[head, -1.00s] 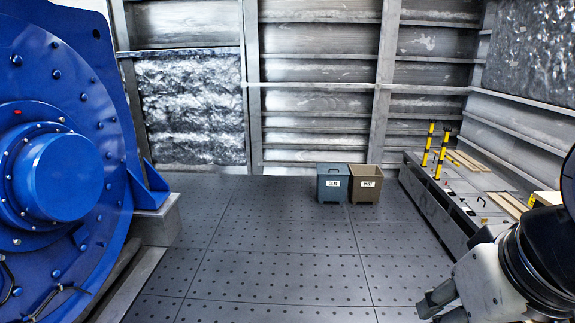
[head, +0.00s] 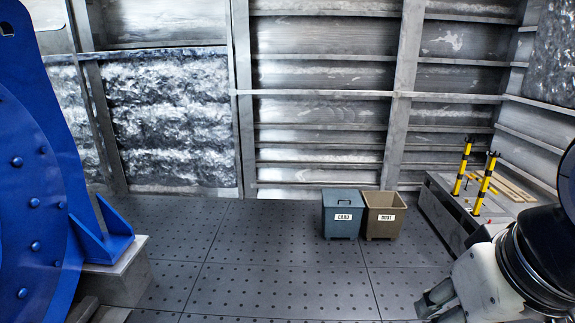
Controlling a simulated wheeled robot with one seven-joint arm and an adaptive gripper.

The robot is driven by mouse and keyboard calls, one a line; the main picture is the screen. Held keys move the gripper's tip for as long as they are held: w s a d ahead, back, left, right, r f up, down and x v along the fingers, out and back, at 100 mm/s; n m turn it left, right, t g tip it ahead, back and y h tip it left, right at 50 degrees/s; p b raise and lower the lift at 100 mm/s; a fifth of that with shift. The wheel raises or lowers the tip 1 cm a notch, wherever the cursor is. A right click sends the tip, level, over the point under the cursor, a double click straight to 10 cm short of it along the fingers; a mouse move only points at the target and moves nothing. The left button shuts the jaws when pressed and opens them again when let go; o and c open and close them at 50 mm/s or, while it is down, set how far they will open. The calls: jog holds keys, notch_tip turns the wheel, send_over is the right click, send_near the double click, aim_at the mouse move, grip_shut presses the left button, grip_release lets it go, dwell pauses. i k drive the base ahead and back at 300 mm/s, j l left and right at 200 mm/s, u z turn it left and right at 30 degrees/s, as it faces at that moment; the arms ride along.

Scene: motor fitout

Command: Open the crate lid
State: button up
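A blue-grey crate (head: 341,222) with a white label stands on the floor near the back wall in the head view. Its lid (head: 343,198) is on top and looks closed, with a dark handle on it. My gripper (head: 427,304) is at the lower right, in front of and well apart from the crate. Its fingers are small and dark here, and I cannot tell whether they are open or shut. Nothing is visible in it.
An open brown crate (head: 384,214) stands right beside the lidded crate. A low grey bench (head: 446,212) with yellow-black posts (head: 462,168) is at the right. A big blue machine (head: 35,200) fills the left. The perforated floor (head: 270,285) between is clear.

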aim_at(332, 198)
jog(key=i, duration=1.9)
jog(key=i+z, duration=0.1)
jog(key=i, duration=0.35)
jog(key=i+j+z, duration=0.1)
jog(key=i, duration=0.4)
jog(key=i+j+z, duration=0.15)
jog(key=i, duration=0.3)
jog(key=i+j+z, duration=0.1)
jog(key=i, duration=0.35)
jog(key=i+j+z, duration=0.3)
jog(key=i, duration=0.15)
